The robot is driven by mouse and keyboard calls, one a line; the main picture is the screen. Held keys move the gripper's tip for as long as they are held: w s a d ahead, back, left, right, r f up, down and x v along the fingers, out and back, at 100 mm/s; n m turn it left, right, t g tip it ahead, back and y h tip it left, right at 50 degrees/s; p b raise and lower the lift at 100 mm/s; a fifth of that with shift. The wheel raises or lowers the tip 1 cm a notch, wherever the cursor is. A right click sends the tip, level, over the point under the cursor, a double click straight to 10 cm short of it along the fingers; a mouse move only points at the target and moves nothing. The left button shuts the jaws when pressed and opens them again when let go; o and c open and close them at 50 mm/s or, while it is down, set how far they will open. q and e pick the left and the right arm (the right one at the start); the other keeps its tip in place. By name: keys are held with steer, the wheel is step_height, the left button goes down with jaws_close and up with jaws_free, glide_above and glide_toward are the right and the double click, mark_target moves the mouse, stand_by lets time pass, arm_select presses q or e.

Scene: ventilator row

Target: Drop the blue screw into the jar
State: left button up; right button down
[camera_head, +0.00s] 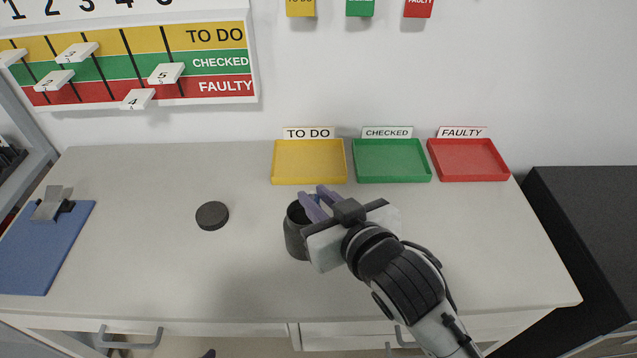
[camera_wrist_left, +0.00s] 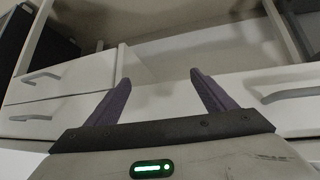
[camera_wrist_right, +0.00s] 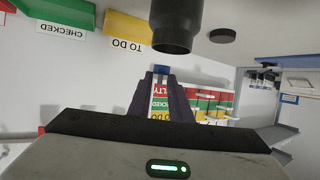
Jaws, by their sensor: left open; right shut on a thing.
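The dark grey jar (camera_head: 296,238) stands upright on the table, without a lid on it. In the right wrist view, which is upside down, the jar (camera_wrist_right: 176,28) shows with its mouth toward the fingertips. My right gripper (camera_head: 318,198) is at the jar's mouth in the head view and partly covers the jar. Its fingers (camera_wrist_right: 161,84) are shut on the blue screw (camera_wrist_right: 160,70), whose blue end sticks out just short of the jar's rim. The screw looks outside the jar. My left gripper (camera_wrist_left: 158,82) is open and empty, facing the drawer fronts below the tabletop.
A round dark lid (camera_head: 212,215) lies left of the jar. Yellow (camera_head: 309,181), green (camera_head: 393,179) and red (camera_head: 468,177) trays stand along the back. A blue clipboard (camera_head: 45,262) lies at the left. The tabletop front is clear.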

steer(key=shift+f+b, duration=0.65)
steer(key=shift+f, duration=0.2)
steer(key=shift+f+b, duration=0.6)
steer(key=c, duration=1.5)
jaws_free()
steer(key=shift+c, duration=0.2)
steer(key=shift+d+r, duration=0.1)
steer(key=v, duration=1)
steer(key=shift+p, duration=0.45)
steer(key=shift+s, duration=0.15)
